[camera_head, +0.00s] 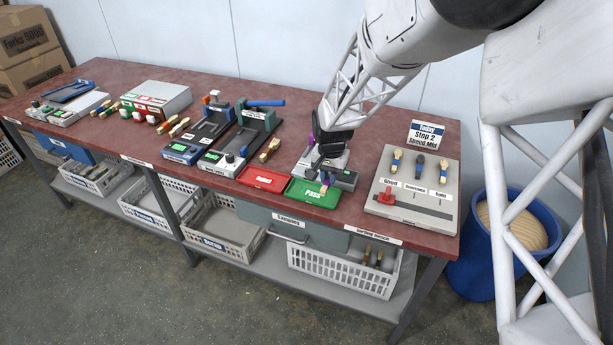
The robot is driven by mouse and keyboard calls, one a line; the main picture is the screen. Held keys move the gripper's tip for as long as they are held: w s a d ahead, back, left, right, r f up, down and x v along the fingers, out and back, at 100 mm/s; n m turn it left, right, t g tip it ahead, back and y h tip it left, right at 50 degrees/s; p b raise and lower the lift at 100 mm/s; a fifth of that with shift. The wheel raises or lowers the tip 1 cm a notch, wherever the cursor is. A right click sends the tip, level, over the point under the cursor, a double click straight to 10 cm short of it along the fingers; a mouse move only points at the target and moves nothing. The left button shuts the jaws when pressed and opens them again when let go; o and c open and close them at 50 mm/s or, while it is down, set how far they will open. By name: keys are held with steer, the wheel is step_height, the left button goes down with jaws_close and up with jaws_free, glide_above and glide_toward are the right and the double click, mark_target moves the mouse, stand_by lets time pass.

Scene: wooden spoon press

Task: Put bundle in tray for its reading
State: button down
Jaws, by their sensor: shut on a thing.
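My gripper (323,170) reaches down at the middle right of the bench, over the back edge of the green tray (331,200) marked "Pass". It is shut on a small bundle (325,186), whose tan end shows just below the fingers. The bundle is seen against the green tray; I cannot tell whether it touches it. The red tray (262,179) lies just left of the green one and looks empty. A grey device (345,179) stands behind the green tray, partly hidden by my gripper. Its reading is too small to make out.
Another bundle (270,150) lies behind the red tray. Two presses (238,140) stand to the left. A grey panel (412,197) with a red slider and several bundles is at right, before a sign (427,135) reading "Stop 2 Speed Mid". A blue bin (478,270) stands beyond the bench.

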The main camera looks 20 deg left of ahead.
steer(key=shift+s+a+n, duration=0.75)
steer(key=shift+a+n, duration=0.1)
steer(key=shift+n, duration=0.25)
steer(key=s+a+n, duration=0.9)
steer(key=s+n, duration=0.1)
steer(key=n, duration=0.5)
steer(key=shift+s+a+f+n, duration=0.15)
steer(key=shift+s+f+n, duration=0.15)
steer(key=shift+f, duration=0.15)
steer(key=shift+w+a, duration=0.1)
glide_above(264, 180)
steer(key=shift+f, duration=0.75)
steer(key=shift+f, duration=1.75)
steer(key=shift+f, duration=0.1)
